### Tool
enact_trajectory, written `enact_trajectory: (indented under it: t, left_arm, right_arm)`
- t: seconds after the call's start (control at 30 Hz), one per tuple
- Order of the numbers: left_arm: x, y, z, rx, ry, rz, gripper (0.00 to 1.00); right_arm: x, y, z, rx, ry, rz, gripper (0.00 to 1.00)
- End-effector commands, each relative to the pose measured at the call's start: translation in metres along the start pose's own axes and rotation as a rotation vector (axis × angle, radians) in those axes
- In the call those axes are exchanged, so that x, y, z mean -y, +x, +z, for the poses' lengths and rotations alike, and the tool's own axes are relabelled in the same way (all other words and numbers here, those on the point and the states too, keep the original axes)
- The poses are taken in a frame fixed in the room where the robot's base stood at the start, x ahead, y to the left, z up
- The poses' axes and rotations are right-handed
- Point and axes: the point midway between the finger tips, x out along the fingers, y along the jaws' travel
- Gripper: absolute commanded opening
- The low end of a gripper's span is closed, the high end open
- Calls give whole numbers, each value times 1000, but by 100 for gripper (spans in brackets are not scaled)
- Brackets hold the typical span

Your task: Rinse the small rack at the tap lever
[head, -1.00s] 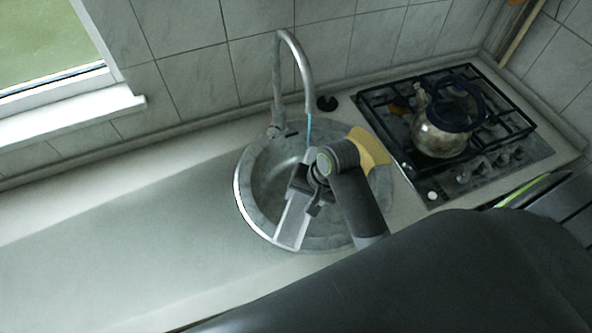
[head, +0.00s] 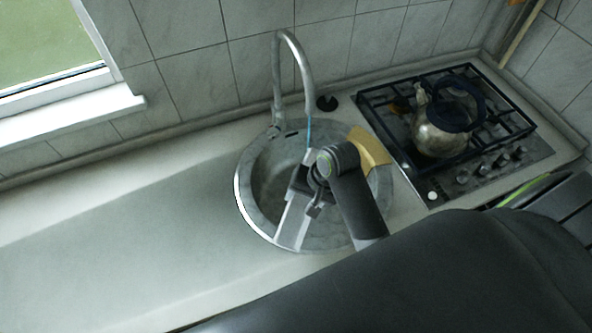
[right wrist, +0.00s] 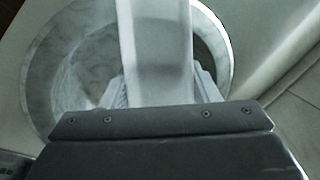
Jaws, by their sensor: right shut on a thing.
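The small rack (head: 291,229) shows as a long, flat, pale grey piece, tilted in the sink. My right gripper (head: 307,193) is shut on its middle, over the sink basin. In the right wrist view the rack (right wrist: 157,45) runs up between the two fingers of the gripper (right wrist: 158,88). The tap (head: 291,45) arches over the sink, with its lever (head: 274,131) low at its base. A thin blue stream of water (head: 309,128) falls from the spout towards the rack's far end. My arm partly hides the rack. My left gripper is out of view.
The round grey sink (head: 243,195) is set in a pale counter (head: 120,235) with clear room on the left. A gas hob (head: 520,150) with a metal kettle (head: 437,138) stands on the right. A tan object (head: 371,148) lies at the sink's right rim.

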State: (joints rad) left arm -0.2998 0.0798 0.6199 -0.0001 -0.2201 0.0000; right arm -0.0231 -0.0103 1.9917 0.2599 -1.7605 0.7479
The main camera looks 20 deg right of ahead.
Motion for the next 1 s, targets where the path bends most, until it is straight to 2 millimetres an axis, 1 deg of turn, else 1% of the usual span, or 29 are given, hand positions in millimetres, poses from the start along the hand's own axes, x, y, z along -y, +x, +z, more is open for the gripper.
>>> enact_trajectory:
  t: [0.4,1.0]
  left_arm:
    - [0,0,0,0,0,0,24]
    - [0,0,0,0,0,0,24]
  right_arm:
    - [0,-2,2,-1,0,-1,29]
    - [0,-39,45,-1,1,-2,29]
